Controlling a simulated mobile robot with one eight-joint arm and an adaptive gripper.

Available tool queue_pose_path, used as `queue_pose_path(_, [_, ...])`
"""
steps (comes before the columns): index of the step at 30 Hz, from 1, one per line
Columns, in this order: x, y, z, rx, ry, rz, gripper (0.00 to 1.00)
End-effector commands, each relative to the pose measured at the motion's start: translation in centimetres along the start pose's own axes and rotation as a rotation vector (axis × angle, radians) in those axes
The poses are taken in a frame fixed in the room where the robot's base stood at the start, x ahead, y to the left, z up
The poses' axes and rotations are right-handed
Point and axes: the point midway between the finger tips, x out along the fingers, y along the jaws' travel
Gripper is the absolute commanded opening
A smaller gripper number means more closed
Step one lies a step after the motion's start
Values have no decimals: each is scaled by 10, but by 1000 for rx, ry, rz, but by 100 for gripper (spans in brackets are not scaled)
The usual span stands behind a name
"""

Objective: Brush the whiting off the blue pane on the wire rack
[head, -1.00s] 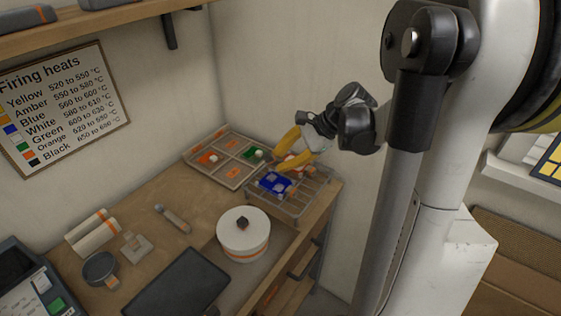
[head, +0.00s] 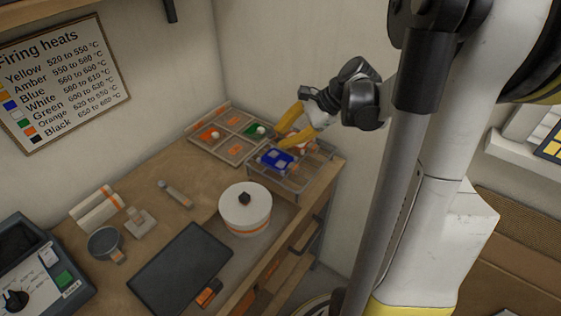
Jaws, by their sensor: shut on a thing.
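The blue pane (head: 264,159) lies on the wire rack (head: 262,181) at the right back of the bench. Pale whitish patches show on its top. My gripper (head: 280,137) reaches in from the right, its yellow fingers at the pane's far edge. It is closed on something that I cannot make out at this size. I cannot tell whether the fingertips or the held thing touch the pane. Part of the rack behind the pane is hidden by the fingers.
A compartment tray (head: 201,149) with orange and green pieces stands behind the rack. A white lidded pot (head: 245,214) with an orange band stands in front. A dark flat slab (head: 180,270) lies nearer. A sign (head: 58,80) hangs on the left wall.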

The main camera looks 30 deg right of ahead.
Motion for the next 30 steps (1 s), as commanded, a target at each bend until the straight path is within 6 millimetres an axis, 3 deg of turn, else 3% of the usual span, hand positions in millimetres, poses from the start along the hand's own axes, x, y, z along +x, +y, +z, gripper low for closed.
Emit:
queue_pose_path(25, [-76, -42, 53, 0, 0, 0, 0])
queue_pose_path(30, [-84, -46, 58, 0, 0, 0, 0])
